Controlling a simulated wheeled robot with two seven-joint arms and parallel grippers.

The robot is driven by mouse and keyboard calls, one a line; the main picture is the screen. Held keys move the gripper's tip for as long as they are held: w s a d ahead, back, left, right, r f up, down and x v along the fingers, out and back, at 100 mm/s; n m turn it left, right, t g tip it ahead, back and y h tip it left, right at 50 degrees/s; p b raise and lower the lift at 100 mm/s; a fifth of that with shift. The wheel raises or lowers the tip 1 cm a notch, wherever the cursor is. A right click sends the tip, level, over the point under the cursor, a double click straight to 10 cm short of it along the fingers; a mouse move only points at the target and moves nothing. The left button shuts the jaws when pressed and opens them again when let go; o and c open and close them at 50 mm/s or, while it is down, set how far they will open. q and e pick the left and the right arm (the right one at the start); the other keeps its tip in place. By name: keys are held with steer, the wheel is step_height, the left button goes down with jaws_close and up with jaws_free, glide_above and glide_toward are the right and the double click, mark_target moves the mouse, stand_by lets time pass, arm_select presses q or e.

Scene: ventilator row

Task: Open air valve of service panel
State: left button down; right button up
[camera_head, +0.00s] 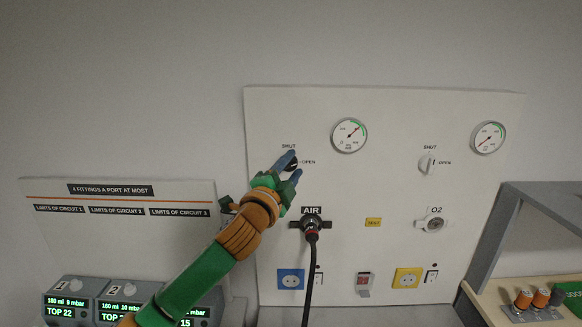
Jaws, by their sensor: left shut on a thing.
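The service panel (390,290) is a white board on the wall. My left gripper (291,166) reaches up from the lower left and is shut on the air valve's handle, between the "SHUT" and "OPEN" marks at the panel's upper left. The fingers cover most of the handle, so I cannot tell which way it points. The air gauge (349,135) is right of it. Below, a black hose (309,270) is plugged in at the "AIR" label (311,211). My right gripper is out of view.
The O2 side has a pale valve handle (427,163), a gauge (488,138) and a port (434,225). Blue (291,279) and yellow (407,278) sockets sit low on the panel. Ventilator units (68,302) stand lower left; a grey-framed shelf (500,230) is at right.

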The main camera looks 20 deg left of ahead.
arm_select(q)
steer(key=shift+f+m+g, duration=0.1)
steer(key=shift+m+g, duration=0.7)
steer(key=shift+m, duration=1.1)
steer(key=shift+c, duration=2.2)
jaws_free()
steer(key=shift+s+f, duration=0.1)
steer(key=shift+s, duration=0.05)
steer(key=s+b, duration=0.3)
steer(key=s, duration=0.3)
steer(key=shift+s+a+b, duration=0.3)
steer(key=shift+a+b, duration=0.1)
